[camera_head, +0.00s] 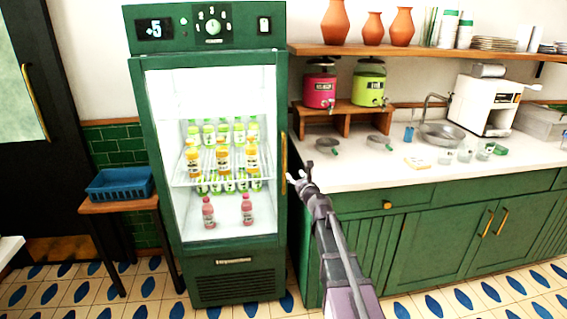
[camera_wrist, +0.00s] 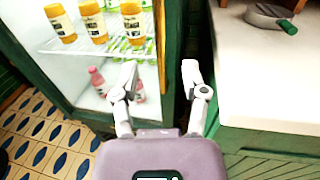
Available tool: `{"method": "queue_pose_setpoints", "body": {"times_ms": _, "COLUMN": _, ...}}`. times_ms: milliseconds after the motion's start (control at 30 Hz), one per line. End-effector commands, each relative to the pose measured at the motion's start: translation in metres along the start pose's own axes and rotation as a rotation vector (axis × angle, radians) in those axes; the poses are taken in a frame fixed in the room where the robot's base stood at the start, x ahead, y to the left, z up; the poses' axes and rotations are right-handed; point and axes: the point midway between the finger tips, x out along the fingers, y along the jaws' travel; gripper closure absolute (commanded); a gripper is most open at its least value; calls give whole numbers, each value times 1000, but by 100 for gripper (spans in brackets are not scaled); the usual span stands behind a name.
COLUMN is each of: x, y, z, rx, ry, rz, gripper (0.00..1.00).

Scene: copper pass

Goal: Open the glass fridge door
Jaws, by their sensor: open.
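The green fridge (camera_head: 235,262) has a glass door (camera_head: 215,95) that looks shut. Its brass handle (camera_head: 284,155) runs upright along the door's right edge. My gripper (camera_head: 299,174) is open and empty, with its fingertips at the lower half of the handle in the head view. In the wrist view, the handle (camera_wrist: 160,38) appears between the two fingers of my gripper (camera_wrist: 160,78). I cannot tell whether either finger touches it. Bottles (camera_head: 222,158) stand on the shelves behind the glass.
The white counter (camera_head: 350,172) with green cabinets (camera_head: 440,240) stands close to the fridge's right side. A small table with a blue crate (camera_head: 120,190) stands at the fridge's left. The tiled floor (camera_head: 420,303) in front looks clear.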

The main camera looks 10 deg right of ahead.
Motion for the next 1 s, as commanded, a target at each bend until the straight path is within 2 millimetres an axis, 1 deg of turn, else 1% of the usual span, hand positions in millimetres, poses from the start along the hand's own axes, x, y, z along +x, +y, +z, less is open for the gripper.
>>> {"method": "queue_pose_setpoints", "body": {"times_ms": 33, "x": 10, "y": 0, "z": 0, "rx": 0, "ry": 0, "rz": 1, "gripper": 43}}
{"method": "queue_pose_setpoints", "body": {"times_ms": 600, "x": 94, "y": -1, "z": 0, "rx": 0, "ry": 0, "rz": 0, "gripper": 43}}
{"method": "queue_pose_setpoints", "body": {"times_ms": 800, "x": 111, "y": -1, "z": 0, "rx": 0, "ry": 0, "rz": -1, "gripper": 43}}
{"method": "queue_pose_setpoints", "body": {"times_ms": 1000, "x": 117, "y": -1, "z": 0, "rx": 0, "ry": 0, "rz": -2, "gripper": 43}}
